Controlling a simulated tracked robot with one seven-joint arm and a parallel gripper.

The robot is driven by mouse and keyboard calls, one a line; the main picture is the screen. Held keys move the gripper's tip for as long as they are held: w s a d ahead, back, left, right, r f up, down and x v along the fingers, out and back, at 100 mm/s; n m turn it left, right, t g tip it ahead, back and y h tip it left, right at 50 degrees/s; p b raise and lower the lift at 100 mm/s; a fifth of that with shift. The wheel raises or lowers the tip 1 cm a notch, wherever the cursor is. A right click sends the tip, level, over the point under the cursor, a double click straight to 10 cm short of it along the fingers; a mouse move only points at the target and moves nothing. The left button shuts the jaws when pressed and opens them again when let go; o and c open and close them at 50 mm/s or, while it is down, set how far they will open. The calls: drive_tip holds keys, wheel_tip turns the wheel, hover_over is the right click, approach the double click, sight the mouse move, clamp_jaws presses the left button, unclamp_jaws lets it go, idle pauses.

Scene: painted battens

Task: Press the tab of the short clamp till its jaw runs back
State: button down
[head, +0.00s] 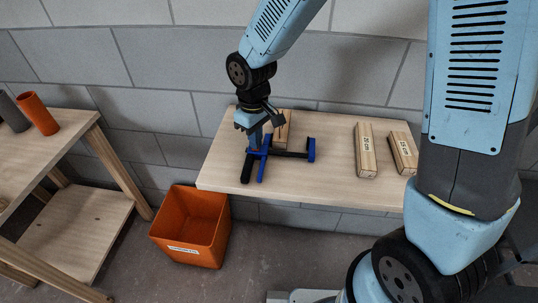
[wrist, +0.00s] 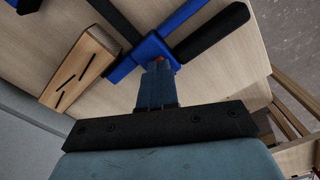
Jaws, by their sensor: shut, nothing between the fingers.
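A blue and black clamp (head: 290,154) lies on the wooden table; it is the only clamp I see. Its blue end jaw (head: 312,150) is at the right end of the black bar and its black handle (head: 247,168) points to the front left. My gripper (head: 255,148) points down at the clamp's blue body, with its fingers shut and empty. In the wrist view, the fingertips (wrist: 158,66) are at the blue body (wrist: 152,48). A small red spot, perhaps the tab, shows right at the tips and is mostly hidden. I cannot tell whether they touch it.
A wooden batten (head: 283,130) lies just behind the clamp and also shows in the wrist view (wrist: 84,62). Two labelled battens (head: 366,152) (head: 404,152) lie to the right. The table's front left is clear.

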drive_tip(key=shift+r, duration=2.95)
drive_tip(key=shift+d+r, duration=0.1)
drive_tip(key=d+r+m+t, duration=0.3)
drive_tip(key=d+r+m, duration=0.2)
drive_tip(key=d+r, duration=0.9)
drive_tip(key=s+d+r+m+t, duration=0.1)
drive_tip(key=s+d+r+m, duration=0.1)
drive_tip(key=s+d, duration=0.3)
drive_tip(key=s+d+r+m+t, duration=0.1)
drive_tip(key=s+d+r+m, duration=0.2)
drive_tip(key=d, duration=0.8)
drive_tip(key=s+m, duration=0.1)
drive_tip(key=s, duration=0.1)
drive_tip(key=shift+s+d+t, duration=0.25)
drive_tip(key=shift+s+t, duration=0.05)
drive_tip(key=shift+s, duration=0.1)
